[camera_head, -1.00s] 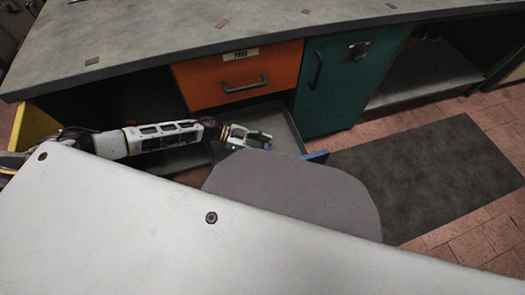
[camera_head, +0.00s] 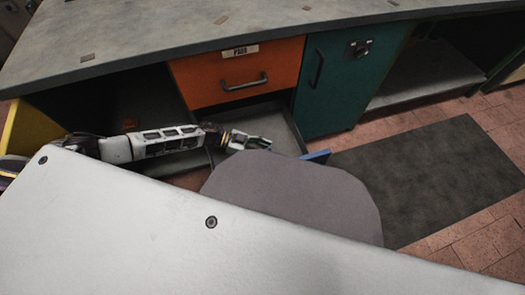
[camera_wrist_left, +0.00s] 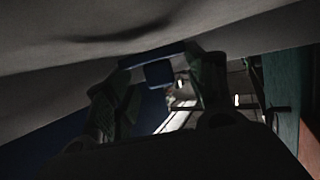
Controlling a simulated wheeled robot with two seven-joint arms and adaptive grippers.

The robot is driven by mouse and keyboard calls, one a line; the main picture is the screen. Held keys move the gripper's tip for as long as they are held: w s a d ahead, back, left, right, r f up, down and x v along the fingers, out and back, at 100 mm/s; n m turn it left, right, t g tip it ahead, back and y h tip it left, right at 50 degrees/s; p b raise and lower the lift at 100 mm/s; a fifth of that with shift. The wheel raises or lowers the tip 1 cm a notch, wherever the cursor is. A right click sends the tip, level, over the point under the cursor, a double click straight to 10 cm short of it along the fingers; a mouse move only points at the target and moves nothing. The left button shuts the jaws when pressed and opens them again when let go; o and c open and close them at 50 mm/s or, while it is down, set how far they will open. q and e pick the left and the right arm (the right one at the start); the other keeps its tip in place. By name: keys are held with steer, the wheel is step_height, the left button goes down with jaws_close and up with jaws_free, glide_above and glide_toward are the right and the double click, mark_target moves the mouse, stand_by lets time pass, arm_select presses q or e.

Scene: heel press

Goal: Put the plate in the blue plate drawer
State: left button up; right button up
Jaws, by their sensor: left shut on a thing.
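The blue plate drawer (camera_head: 318,156) is pulled out under the orange drawer. Only the right end of its blue front shows, and part of its grey inside. My left gripper (camera_head: 262,143) is over the pulled-out drawer, close to its front. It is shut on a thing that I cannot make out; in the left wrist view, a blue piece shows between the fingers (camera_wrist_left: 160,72). I cannot pick out the plate in either view. My right gripper is not in view.
The shut orange drawer (camera_head: 238,75) is above, under the grey worktop (camera_head: 200,30). A green door (camera_head: 325,85) stands to the right, shut. A dark mat (camera_head: 430,180) lies on the brick floor. My grey rounded base and white body hide the drawer's near side.

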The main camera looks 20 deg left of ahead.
arm_select(q)
steer(key=shift+f, duration=0.4)
steer(key=shift+f, duration=0.15)
steer(key=o, duration=1.2)
steer(key=shift+c, duration=0.2)
steer(key=shift+r, duration=0.6)
steer(key=p+v, duration=0.2)
steer(key=v, duration=0.4)
steer(key=shift+a+r, duration=0.1)
steer(key=shift+a, duration=0.15)
steer(key=shift+s+a+r+p, duration=0.1)
steer(key=shift+a+p, duration=0.25)
steer(key=shift+a, duration=0.1)
